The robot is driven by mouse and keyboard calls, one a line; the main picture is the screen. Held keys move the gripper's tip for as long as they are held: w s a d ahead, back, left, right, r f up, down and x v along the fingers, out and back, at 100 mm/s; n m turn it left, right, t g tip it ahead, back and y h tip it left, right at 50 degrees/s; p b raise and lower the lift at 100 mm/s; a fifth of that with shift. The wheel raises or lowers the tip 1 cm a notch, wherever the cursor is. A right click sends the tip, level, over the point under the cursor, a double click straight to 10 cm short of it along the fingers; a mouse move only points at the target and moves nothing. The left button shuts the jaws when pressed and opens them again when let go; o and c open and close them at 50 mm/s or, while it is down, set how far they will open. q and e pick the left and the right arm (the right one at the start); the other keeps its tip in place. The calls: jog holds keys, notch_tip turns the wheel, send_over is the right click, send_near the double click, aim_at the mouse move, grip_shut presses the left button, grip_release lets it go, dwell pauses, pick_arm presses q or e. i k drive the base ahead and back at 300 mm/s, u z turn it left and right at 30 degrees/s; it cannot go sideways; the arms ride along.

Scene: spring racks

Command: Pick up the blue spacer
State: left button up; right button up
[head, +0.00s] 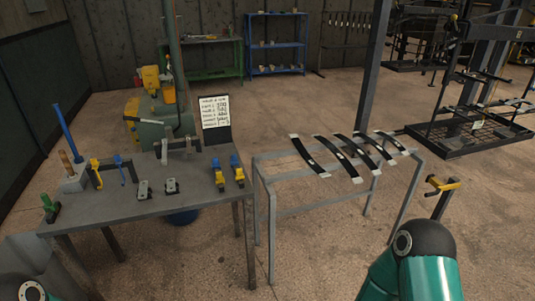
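I cannot tell for certain which blue thing is the spacer. Two small blue-and-yellow pieces, one on the left (219,176) and one on the right (237,171), stand near the right end of the grey workbench (150,211). A tall blue rod (67,133) leans up from a grey block at the bench's left end. A blue-handled tool (121,166) is near the bench's middle. Parts of my arms show at the bottom left and bottom right, but neither gripper is in view.
Two grey blocks (171,186) and a green-handled tool (50,208) lie on the bench. A written board (214,113) stands behind. To the right, a metal frame (268,177) carries several dark curved strips (309,155). Bare floor (335,235) lies in front of it.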

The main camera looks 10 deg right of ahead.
aim_at(216, 165)
jog(key=z, duration=0.45)
jog(key=i, duration=1.75)
jog(key=u, duration=0.2)
